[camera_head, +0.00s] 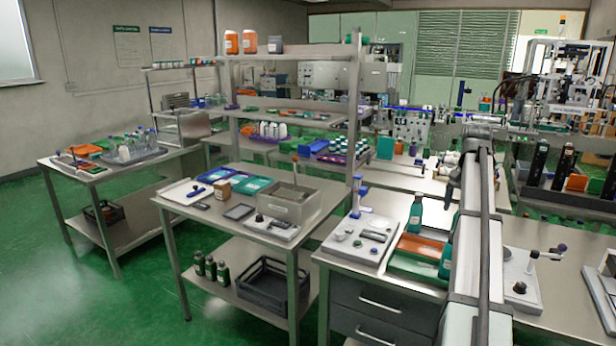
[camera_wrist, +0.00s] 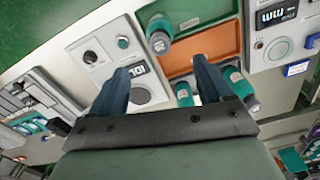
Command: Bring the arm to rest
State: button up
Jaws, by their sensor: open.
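My gripper (camera_wrist: 162,84) is open in the wrist view, its two dark fingers apart with nothing held between them. Beyond the fingers are an orange-bottomed tray (camera_wrist: 207,55) and green bottles, one at the upper left (camera_wrist: 160,42) and another at the right (camera_wrist: 240,88). In the head view my arm (camera_head: 481,230) rises at the right over the bench, and I cannot make out the fingers there. The tray (camera_head: 420,247) shows left of the arm, with a green bottle (camera_head: 416,213) standing at its back and another (camera_head: 446,262) at its right.
A pale device with a blue-handled post (camera_head: 358,238) stands left of the tray. Another device with a lever (camera_head: 519,275) is right of my arm. A steel table with a metal bin (camera_head: 290,205) stands left. Green floor (camera_head: 140,300) is open at the lower left.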

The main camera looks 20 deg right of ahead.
jog(key=w+a+f+n, duration=0.3)
jog(key=w+a+f, duration=0.1)
jog(key=a+f, duration=0.25)
jog(key=w+a+f+n, duration=0.3)
jog(key=a+f, duration=0.3)
jog(key=a, duration=0.2)
jog(key=a+f+n+t+y, duration=0.1)
jog(key=a+f+n, duration=0.4)
jog(key=a+f, duration=0.8)
jog(key=a+f+n, duration=0.5)
jog(key=a+f, duration=0.4)
jog(key=a, duration=0.7)
jog(key=s+a+f+m+g, duration=0.1)
jog(key=s+a+f+g, duration=0.1)
jog(key=s+f, duration=0.8)
jog(key=s+a+f+m+g, duration=0.1)
jog(key=s+a+f+g, duration=0.1)
jog(key=s+f, duration=0.85)
jog(key=s+f+g, duration=0.1)
jog(key=s+f, duration=0.3)
jog(key=s, duration=0.4)
jog(key=s+f+m+g, duration=0.1)
jog(key=s+f, duration=0.4)
jog(key=s, duration=0.3)
jog(key=s+a+f+m+g+h, duration=0.1)
jog(key=s+f, duration=0.4)
jog(key=s, duration=0.4)
jog(key=shift+g, duration=0.3)
